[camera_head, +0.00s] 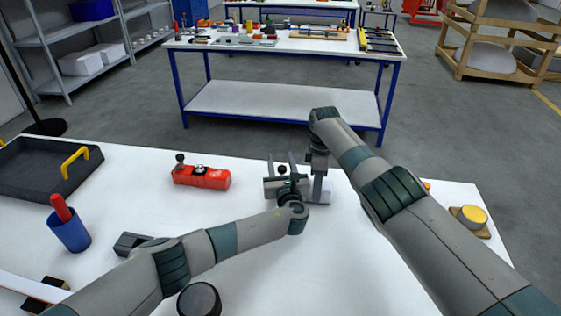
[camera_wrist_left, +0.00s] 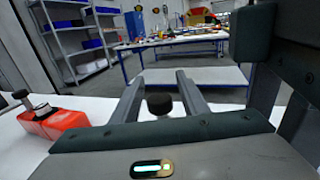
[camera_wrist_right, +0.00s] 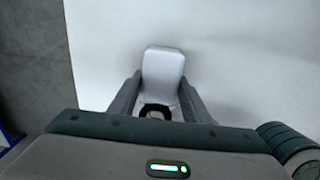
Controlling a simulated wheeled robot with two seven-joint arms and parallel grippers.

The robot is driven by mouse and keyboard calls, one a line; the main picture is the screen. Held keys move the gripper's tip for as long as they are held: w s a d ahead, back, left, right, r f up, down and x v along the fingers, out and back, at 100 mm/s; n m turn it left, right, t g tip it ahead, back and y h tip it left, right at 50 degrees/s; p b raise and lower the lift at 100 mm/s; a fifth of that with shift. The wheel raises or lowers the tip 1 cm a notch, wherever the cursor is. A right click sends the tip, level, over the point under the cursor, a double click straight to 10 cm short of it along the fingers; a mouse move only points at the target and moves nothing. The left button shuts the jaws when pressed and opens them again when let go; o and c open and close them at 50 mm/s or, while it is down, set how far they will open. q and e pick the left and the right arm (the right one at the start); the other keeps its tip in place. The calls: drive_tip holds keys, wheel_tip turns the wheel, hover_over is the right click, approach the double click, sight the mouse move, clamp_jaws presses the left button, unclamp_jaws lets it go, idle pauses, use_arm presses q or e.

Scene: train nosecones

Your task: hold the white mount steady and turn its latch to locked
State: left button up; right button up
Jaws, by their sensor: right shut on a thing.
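The white mount (camera_head: 323,192) is on the white table, mostly hidden behind my grippers. In the right wrist view the white mount (camera_wrist_right: 163,68) is a pale block between the fingers, with a dark ring low on it. My right gripper (camera_head: 318,185) points down from above and is shut on the mount. My left gripper (camera_head: 281,160) reaches in level from the left side, its fingers apart. A dark round knob (camera_wrist_left: 160,103) sits between the open left fingers with a gap on each side. I cannot tell whether it is the latch, or how it is turned.
A red mount (camera_head: 202,177) with a dark knob stands to the left. A black tray (camera_head: 40,170) with yellow handles and a blue cup (camera_head: 68,232) are further left. A yellow-topped round thing (camera_head: 472,215) is at the right. A dark cylinder (camera_head: 199,299) stands near the front.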

use_arm(q)
drive_tip(key=s+d, duration=0.2)
drive_tip(key=s, duration=0.9)
drive_tip(key=shift+s, duration=0.35)
drive_tip(key=shift+d+r, duration=0.1)
drive_tip(key=shift+d, duration=0.2)
drive_tip(key=shift+a, duration=0.25)
idle(0.4)
drive_tip(key=shift+w+a, duration=0.35)
drive_tip(key=shift+w, duration=1.6)
drive_tip(key=shift+w+a, duration=0.35)
drive_tip(key=shift+w, duration=1.65)
drive_tip(key=shift+w+a, duration=0.35)
drive_tip(key=shift+w, duration=1.6)
drive_tip(key=shift+c, duration=0.3)
clamp_jaws()
